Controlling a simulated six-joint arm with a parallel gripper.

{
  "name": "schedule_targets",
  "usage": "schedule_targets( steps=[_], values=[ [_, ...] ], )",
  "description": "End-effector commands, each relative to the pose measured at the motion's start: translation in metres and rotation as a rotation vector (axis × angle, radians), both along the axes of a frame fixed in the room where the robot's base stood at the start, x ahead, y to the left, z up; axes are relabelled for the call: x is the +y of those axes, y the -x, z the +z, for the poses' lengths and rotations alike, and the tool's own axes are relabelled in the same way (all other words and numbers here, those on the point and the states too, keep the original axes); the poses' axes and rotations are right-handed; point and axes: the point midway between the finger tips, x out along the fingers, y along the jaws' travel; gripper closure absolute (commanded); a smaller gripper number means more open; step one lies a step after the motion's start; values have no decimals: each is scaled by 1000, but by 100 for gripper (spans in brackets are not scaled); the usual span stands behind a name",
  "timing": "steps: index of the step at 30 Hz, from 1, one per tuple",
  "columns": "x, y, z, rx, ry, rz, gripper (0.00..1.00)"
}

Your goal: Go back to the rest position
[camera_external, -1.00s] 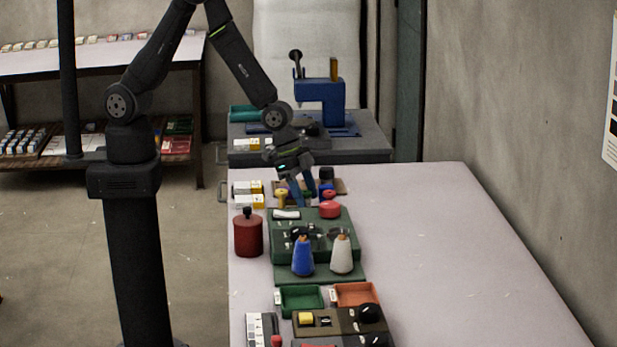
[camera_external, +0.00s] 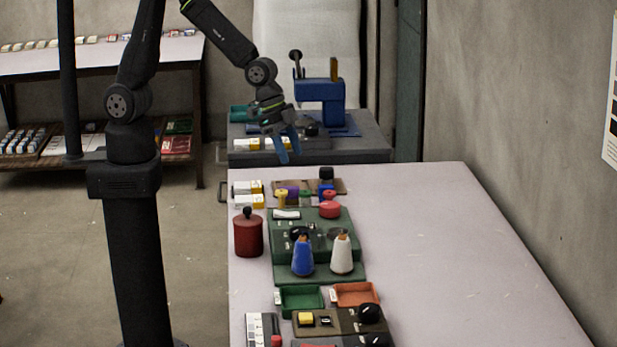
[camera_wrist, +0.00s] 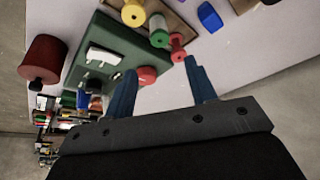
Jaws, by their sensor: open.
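My gripper (camera_external: 290,150) is raised above the far end of the long table, in front of the blue sewing machine in the external view. Its two blue fingers are apart with nothing between them. In the wrist view my gripper (camera_wrist: 158,88) is open, with the green board (camera_wrist: 115,50) and a red round piece (camera_wrist: 147,75) below and beyond it. No cloth can be made out in either view.
The table (camera_external: 450,240) holds a green board with blue (camera_external: 302,257) and white (camera_external: 342,255) cones, a dark red canister (camera_external: 248,235), small spools and trays. The blue sewing machine (camera_external: 322,100) stands on a grey bench behind. The table's right side is clear.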

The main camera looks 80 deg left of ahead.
Motion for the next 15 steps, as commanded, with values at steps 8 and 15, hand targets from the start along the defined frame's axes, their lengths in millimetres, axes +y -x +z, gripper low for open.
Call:
schedule_targets(
  steps=[8, 15],
  values=[
    [0, 0, 1, 0, 0, 0, 49],
    [-2, -2, -6, 1, -1, 0, 49]
  ],
)
